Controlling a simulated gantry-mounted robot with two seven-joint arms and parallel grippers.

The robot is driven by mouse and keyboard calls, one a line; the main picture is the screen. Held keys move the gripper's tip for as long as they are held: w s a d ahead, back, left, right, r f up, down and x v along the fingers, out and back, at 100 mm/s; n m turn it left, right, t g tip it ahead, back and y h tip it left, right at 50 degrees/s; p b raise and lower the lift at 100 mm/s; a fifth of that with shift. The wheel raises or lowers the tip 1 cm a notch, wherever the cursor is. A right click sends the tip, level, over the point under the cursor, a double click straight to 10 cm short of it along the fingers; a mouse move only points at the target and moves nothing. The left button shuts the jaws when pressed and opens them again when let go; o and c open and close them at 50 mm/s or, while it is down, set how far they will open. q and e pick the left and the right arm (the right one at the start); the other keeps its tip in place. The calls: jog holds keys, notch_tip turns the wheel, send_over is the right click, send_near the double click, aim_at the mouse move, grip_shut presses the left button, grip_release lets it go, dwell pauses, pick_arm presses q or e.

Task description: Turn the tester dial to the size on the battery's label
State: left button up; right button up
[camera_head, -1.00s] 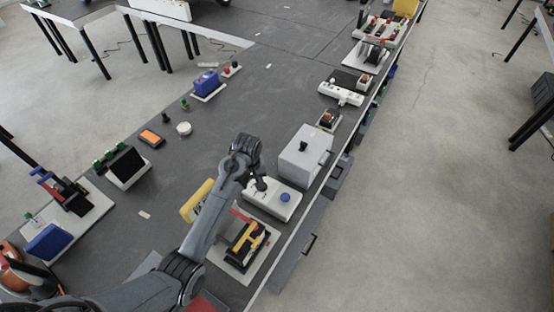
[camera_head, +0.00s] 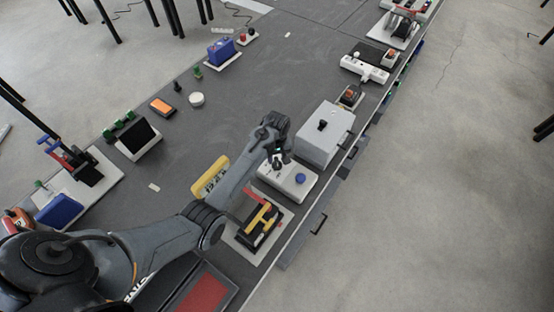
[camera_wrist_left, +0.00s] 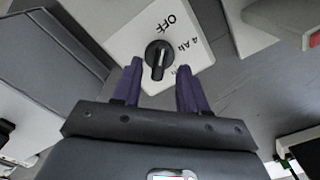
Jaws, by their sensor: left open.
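The tester is a white box (camera_head: 297,191) with a blue button (camera_head: 300,178), on the bench right of the middle in the head view. I cannot make out a battery label. My right gripper is not in view.
A grey box with a black knob (camera_head: 324,136) stands close behind the tester. A yellow holder (camera_head: 209,175) lies left of my left forearm, and a red-and-yellow device (camera_head: 262,221) sits in front of the tester. The bench's right edge is close by.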

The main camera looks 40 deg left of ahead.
pick_arm(q)
jog(key=shift+f, duration=0.95)
jog(key=shift+c, duration=0.4)
grip_shut()
